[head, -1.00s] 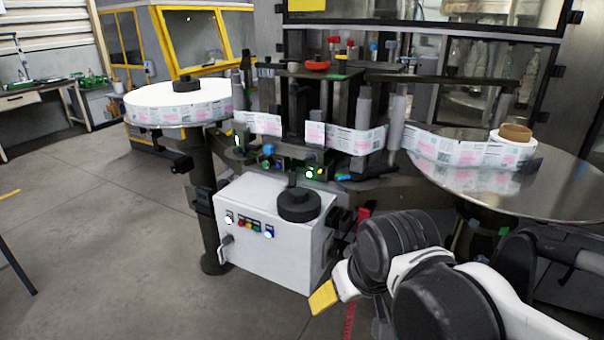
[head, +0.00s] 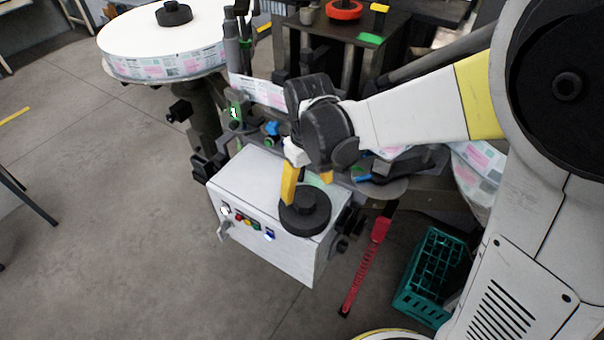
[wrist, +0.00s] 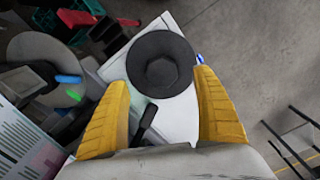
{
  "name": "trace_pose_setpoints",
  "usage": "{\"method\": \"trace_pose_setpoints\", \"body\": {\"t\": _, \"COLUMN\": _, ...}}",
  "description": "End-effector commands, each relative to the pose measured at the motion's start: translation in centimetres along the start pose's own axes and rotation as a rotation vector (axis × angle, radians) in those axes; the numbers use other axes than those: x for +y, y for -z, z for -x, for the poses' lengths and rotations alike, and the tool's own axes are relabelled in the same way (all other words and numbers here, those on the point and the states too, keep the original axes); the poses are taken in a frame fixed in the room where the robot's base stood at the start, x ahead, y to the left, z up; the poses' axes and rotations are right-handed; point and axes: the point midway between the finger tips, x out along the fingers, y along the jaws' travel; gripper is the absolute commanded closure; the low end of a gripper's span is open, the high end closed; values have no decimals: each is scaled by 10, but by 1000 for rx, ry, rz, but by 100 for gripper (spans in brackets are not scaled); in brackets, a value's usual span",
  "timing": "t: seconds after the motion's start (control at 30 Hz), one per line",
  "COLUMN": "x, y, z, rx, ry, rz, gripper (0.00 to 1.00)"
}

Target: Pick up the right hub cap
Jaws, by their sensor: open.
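The right hub cap (head: 305,214) is a black disc with a raised knob, lying knob up on top of the white control box (head: 250,177). In the wrist view the hub cap (wrist: 161,66) lies just beyond my fingertips, roughly centred between them. My gripper (head: 307,187) has yellow fingers spread apart with nothing between them. In the head view it hangs over the box top, close to the cap's far side. One fingertip overlaps the cap's edge in the picture; I cannot tell whether they touch. Another black hub cap (head: 173,13) sits on the white label reel (head: 125,33).
Labeller posts and the label web (head: 257,90) stand behind the box. A green crate (head: 432,275) and a red strap-like piece (head: 365,265) are at right on the floor. Open floor lies left of the box.

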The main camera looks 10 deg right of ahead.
Motion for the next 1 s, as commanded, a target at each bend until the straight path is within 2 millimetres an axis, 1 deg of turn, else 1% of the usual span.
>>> {"method": "trace_pose_setpoints", "body": {"t": 0.03, "x": 0, "y": 1, "z": -8, "rx": 0, "ry": 0, "rz": 0, "gripper": 22}}
{"method": "trace_pose_setpoints", "body": {"t": 0.2, "x": -1, "y": 2, "z": -20, "rx": 1, "ry": 0, "rz": 0, "gripper": 22}}
{"method": "trace_pose_setpoints", "body": {"t": 0.4, "x": -4, "y": 6, "z": -53, "rx": 1, "ry": 0, "rz": -1, "gripper": 22}}
{"method": "trace_pose_setpoints", "body": {"t": 0.5, "x": -4, "y": 6, "z": -63, "rx": 1, "ry": 0, "rz": -1, "gripper": 22}}
{"method": "trace_pose_setpoints", "body": {"t": 0.6, "x": -4, "y": 6, "z": -65, "rx": 1, "ry": 0, "rz": -1, "gripper": 22}}
{"method": "trace_pose_setpoints", "body": {"t": 0.77, "x": -4, "y": 5, "z": -65, "rx": 1, "ry": 0, "rz": -1, "gripper": 22}}
{"method": "trace_pose_setpoints", "body": {"t": 0.8, "x": -4, "y": 5, "z": -65, "rx": 1, "ry": 0, "rz": -1, "gripper": 27}}
{"method": "trace_pose_setpoints", "body": {"t": 0.87, "x": -4, "y": 5, "z": -65, "rx": 1, "ry": 0, "rz": -1, "gripper": 46}}
{"method": "trace_pose_setpoints", "body": {"t": 0.9, "x": -4, "y": 5, "z": -65, "rx": 1, "ry": 0, "rz": -1, "gripper": 58}}
{"method": "trace_pose_setpoints", "body": {"t": 0.97, "x": -4, "y": 5, "z": -65, "rx": 1, "ry": 0, "rz": -1, "gripper": 76}}
{"method": "trace_pose_setpoints", "body": {"t": 1.0, "x": -4, "y": 5, "z": -65, "rx": 1, "ry": 0, "rz": -1, "gripper": 89}}
